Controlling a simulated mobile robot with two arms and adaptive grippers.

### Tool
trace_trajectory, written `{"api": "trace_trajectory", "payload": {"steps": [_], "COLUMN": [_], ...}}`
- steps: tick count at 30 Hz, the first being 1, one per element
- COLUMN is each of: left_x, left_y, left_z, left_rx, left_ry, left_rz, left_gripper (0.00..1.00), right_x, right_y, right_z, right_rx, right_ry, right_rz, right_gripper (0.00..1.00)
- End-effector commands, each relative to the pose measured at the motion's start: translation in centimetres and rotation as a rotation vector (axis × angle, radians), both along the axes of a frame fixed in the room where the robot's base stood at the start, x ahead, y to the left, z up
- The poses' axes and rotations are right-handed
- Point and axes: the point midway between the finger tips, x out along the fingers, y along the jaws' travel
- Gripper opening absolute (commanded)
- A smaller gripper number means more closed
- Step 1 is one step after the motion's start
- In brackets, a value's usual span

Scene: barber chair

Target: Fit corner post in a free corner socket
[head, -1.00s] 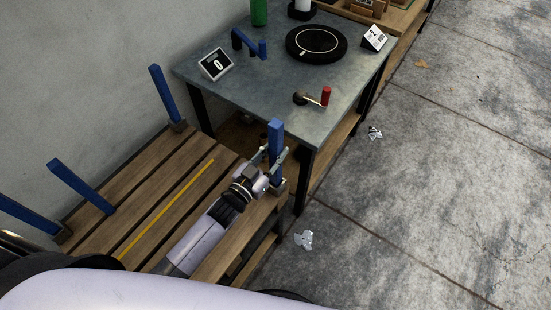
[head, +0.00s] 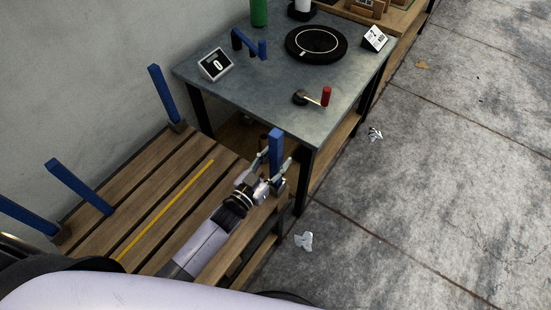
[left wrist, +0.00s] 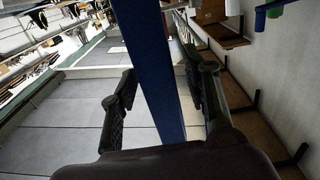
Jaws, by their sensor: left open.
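My left gripper (head: 274,163) is open, with a finger on either side of this post. In the left wrist view the post (left wrist: 153,65) runs between the two spread fingers (left wrist: 163,100), with gaps visible on both sides. My right gripper is not in view.
A grey-topped table (head: 262,94) stands just beyond the pallet, carrying a black round disc (head: 316,43), a small display (head: 215,64) and a red-handled crank (head: 326,96). A yellow strip (head: 168,208) lies on the slats. Concrete floor on the right is mostly clear.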

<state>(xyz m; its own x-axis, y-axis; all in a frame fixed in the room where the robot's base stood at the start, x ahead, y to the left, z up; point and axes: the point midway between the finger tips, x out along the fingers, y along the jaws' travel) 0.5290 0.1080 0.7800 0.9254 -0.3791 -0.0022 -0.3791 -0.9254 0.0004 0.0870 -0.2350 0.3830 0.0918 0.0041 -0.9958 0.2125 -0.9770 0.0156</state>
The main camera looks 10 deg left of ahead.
Motion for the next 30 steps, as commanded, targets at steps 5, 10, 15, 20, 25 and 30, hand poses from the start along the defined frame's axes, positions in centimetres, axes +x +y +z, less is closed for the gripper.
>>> {"api": "trace_trajectory", "payload": {"steps": [5,10,15,20,25,30], "left_x": [0.0,-0.1,-2.7,-6.0,-9.0,-10.7], "left_y": [0.0,0.0,1.1,2.4,3.6,4.4], "left_z": [0.0,0.6,0.1,0.1,0.2,0.2], "left_rx": [0.0,0.001,0.002,0.002,0.001,0.001], "left_ry": [0.0,0.0,0.003,0.004,0.002,0.002], "left_rz": [0.0,0.0,0.0,-0.001,-0.001,0.0], "left_gripper": [0.44,0.44,0.44,0.44,0.44,0.44], "right_x": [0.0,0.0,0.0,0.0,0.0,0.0], "right_y": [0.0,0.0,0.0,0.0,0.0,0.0], "right_z": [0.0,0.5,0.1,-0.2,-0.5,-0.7], "right_rx": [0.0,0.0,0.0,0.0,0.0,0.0], "right_ry": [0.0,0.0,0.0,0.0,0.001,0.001], "right_rz": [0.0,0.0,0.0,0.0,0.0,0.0], "right_gripper": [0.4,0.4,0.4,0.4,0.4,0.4]}}
